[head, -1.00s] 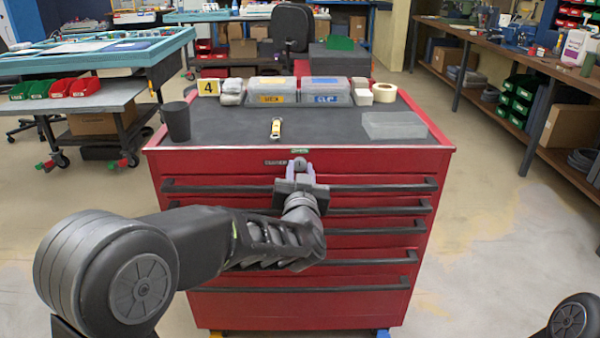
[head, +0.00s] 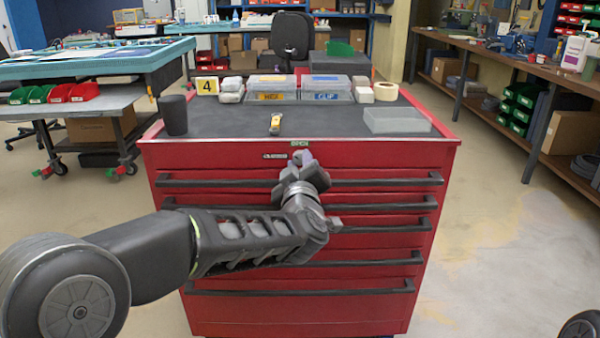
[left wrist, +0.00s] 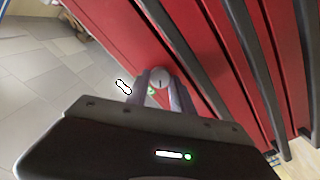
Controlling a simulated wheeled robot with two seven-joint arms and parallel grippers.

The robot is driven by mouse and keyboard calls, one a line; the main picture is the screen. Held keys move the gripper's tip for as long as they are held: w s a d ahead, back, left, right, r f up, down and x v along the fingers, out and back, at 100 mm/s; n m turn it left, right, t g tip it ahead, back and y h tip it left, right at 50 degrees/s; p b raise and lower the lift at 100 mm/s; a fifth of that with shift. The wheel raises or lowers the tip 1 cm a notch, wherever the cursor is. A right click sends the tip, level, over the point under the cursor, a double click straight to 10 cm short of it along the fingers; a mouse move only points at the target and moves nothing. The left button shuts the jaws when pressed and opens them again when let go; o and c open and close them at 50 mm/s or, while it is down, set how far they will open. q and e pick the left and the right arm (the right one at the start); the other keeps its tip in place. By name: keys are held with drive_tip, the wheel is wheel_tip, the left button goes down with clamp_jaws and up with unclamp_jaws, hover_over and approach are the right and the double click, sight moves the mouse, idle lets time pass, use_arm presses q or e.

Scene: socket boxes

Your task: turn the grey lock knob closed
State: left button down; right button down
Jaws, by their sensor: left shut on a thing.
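The grey lock knob (left wrist: 160,77) is on the red front of the tool cabinet (head: 400,156), just below its top edge. In the left wrist view the knob sits between my left gripper's two fingers (left wrist: 160,88), and they are shut on it. In the head view my left gripper (head: 302,160) reaches the cabinet front at the top middle and mostly hides the knob. A small green label (head: 299,144) is just above it; I cannot read it surely. My right gripper is in neither view.
Black drawer handles (head: 390,181) stick out below the knob. On the cabinet top are a black cup (head: 173,115), a yellow-handled tool (head: 275,124), a grey translucent box (head: 396,121) and labelled bins (head: 325,91). The floor (head: 480,220) to the right is clear.

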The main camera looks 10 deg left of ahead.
use_arm(q)
drive_tip(key=n+b, duration=0.2)
drive_tip(key=n, duration=0.1)
drive_tip(key=shift+f+n, duration=0.15)
drive_tip(key=shift+n, duration=0.25)
drive_tip(key=shift+n+b, duration=1.35)
drive_tip(key=shift+n, duration=0.45)
drive_tip(key=c, duration=1.1)
unclamp_jaws()
drive_tip(key=p+v, duration=0.1)
drive_tip(key=v, duration=0.6)
drive_tip(key=shift+s, duration=0.4)
